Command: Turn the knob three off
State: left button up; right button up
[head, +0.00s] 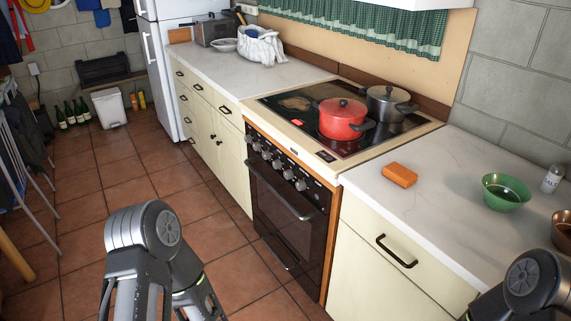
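The stove (322,191) stands right of centre, with its oven door (290,215) facing the floor. A row of several round, light-coloured knobs runs along its dark front panel, above the oven handle. A middle knob (276,163) is among them; the knob nearest the right end (300,185) is also visible. The knobs are too small to read their markings or settings. I cannot tell which is knob three. Parts of my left arm show at the bottom left and of my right arm at the bottom right. Neither gripper's fingers show, and neither arm touches the stove.
A red pot (342,120) and a grey pot (388,104) stand on the cooktop. An orange sponge (399,175) and green bowl (505,193) are on the right counter (440,205). The tiled floor (130,180) before the stove is clear. A drying rack stands far left.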

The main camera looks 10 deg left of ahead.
aim_at(266, 155)
jog(key=j+z, duration=0.1)
jog(key=z, duration=0.25)
jog(key=j+z, duration=0.1)
jog(key=z, duration=0.25)
jog(key=j+z, duration=0.1)
jog(key=z, duration=0.3)
jog(key=j+z, duration=0.2)
jog(key=j, duration=0.2)
jog(key=k+j+z, duration=0.2)
jog(key=j, duration=0.25)
jog(key=j+z, duration=0.2)
jog(key=j, duration=0.2)
jog(key=k+j+z, duration=0.2)
jog(key=j, duration=0.2)
jog(key=j+z, duration=0.2)
jog(key=j, duration=0.2)
jog(key=k+j, duration=0.15)
jog(key=j, duration=0.2)
jog(key=k+j, duration=0.15)
jog(key=j, duration=0.15)
jog(key=k+j, duration=0.15)
jog(key=j, duration=0.2)
jog(key=k+j, duration=0.15)
jog(key=j, duration=0.2)
